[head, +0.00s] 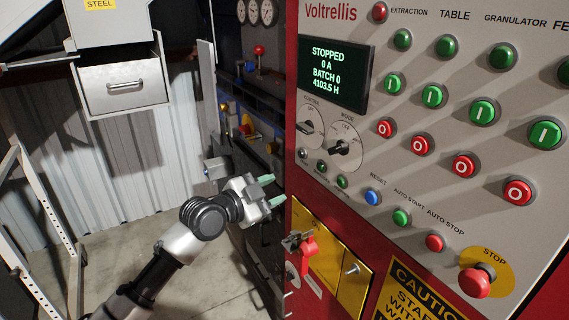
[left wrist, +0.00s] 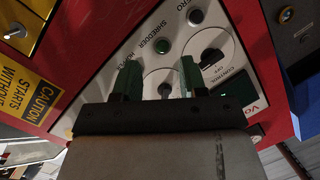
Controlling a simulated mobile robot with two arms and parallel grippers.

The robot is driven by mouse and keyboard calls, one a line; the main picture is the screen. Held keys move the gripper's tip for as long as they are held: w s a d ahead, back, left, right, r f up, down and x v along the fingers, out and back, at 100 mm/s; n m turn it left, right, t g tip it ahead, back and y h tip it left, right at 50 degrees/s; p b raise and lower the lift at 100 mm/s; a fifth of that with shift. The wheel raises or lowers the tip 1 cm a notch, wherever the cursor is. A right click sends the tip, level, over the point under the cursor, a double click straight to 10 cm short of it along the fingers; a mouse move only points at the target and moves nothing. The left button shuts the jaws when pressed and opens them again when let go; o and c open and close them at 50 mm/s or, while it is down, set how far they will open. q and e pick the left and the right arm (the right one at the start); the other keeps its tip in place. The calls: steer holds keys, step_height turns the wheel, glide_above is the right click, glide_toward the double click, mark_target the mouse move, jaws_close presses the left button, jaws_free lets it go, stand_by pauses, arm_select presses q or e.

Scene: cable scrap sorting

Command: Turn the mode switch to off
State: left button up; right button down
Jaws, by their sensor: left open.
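The mode switch (head: 343,148) is a black knob on a round white dial under the word MODE on the grey panel. Its bar slants, with one end down to the left; the small position marks are too small to read surely. In the left wrist view the mode dial (left wrist: 160,82) shows between the fingers, partly hidden by them. My left gripper (head: 272,190) is open and empty, to the left of and below the switch and apart from it. Its two green fingers (left wrist: 158,62) point at the panel in the left wrist view. My right gripper is not in view.
The control switch (head: 308,126) sits just left of the mode switch. Small lamps (head: 321,167) lie below both. A display (head: 330,70) reads STOPPED. A red padlock-like part (head: 310,248) hangs on the yellow plate below. A red stop button (head: 477,281) is at lower right.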

mark_target(333, 150)
arm_select(q)
steer(key=s+d+r+m+g+h, duration=0.1)
steer(key=s+d+r+m+h, duration=0.3)
steer(key=r, duration=0.5)
steer(key=shift+m+g+y, duration=0.3)
steer(key=shift+m+y, duration=0.1)
steer(key=d, duration=0.1)
steer(key=w+d, duration=0.1)
steer(key=w+d+r+p, duration=0.1)
steer(key=d, duration=0.1)
steer(key=shift+x, duration=0.8)
steer(key=shift+b+x, duration=0.7)
steer(key=shift+x, duration=0.45)
steer(key=shift+w+d, duration=0.25)
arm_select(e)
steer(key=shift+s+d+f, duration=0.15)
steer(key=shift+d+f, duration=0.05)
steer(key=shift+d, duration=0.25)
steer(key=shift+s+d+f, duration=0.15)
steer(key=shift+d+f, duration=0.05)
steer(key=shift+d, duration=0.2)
arm_select(q)
steer(key=c, duration=0.7)
